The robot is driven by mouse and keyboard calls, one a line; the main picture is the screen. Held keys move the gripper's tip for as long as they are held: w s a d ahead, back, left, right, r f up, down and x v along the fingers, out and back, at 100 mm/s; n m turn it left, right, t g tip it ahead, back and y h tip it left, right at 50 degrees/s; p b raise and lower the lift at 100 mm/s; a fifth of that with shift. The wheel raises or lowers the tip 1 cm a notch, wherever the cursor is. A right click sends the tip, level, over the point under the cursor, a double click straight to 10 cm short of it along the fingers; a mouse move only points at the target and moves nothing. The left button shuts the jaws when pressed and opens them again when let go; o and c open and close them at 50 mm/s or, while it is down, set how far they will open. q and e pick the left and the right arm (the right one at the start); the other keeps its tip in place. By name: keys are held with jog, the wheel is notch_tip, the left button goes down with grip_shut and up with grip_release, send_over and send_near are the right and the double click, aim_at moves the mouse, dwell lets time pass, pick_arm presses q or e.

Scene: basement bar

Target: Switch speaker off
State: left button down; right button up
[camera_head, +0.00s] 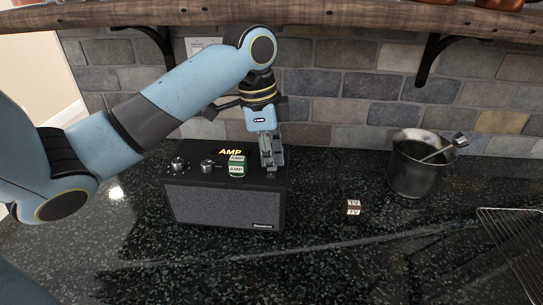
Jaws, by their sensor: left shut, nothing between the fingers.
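The speaker (222,207) is a black box with a grey front grille, standing on the dark counter near the brick wall. Two knobs (207,166) show on the left part of its top. My left gripper (269,172) is shut and empty, pointing down at the right part of the speaker's top. Its tips hide that part of the top, and I cannot tell if they touch it. My right gripper is not in view.
A small block marked TV (353,208) sits on the counter right of the speaker. A metal bucket (413,168) with a utensil in it stands further right. A wire rack (515,250) is at the right edge. A wooden shelf (330,18) runs above.

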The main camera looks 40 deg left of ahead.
pick_arm(q)
jog(key=shift+s+d, duration=0.1)
notch_tip(320, 180, up, 2)
jog(key=p, duration=0.3)
jog(key=shift+r, duration=2.35)
